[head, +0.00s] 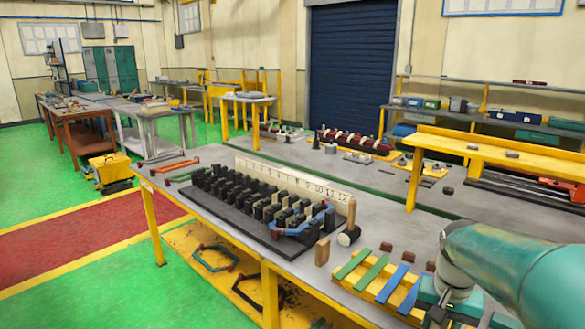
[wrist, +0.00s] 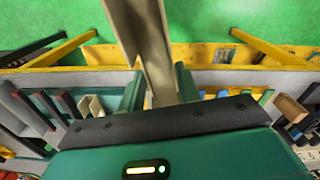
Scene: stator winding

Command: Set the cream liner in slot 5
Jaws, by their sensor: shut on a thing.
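The cream liner (wrist: 148,50) is a long folded strip. It stands between the two green fingers of my gripper (wrist: 160,86), shut on it, in the wrist view, and reaches past the top edge. In the head view my teal arm enters at the lower right, and I cannot make out the liner there. The black slotted stator (head: 250,208) lies on its dark base on the bench, left of my arm. A cream number board (head: 290,178) stands behind its rows of teeth. Slot 5 lies among the left-to-middle teeth; its inside is hidden. The liner is apart from the stator.
A blue coil (head: 306,222) lies over the stator's right end. A mallet (head: 349,235) and a wooden block (head: 322,251) stand just right of it. A yellow rack (head: 367,288) holds green and blue strips.

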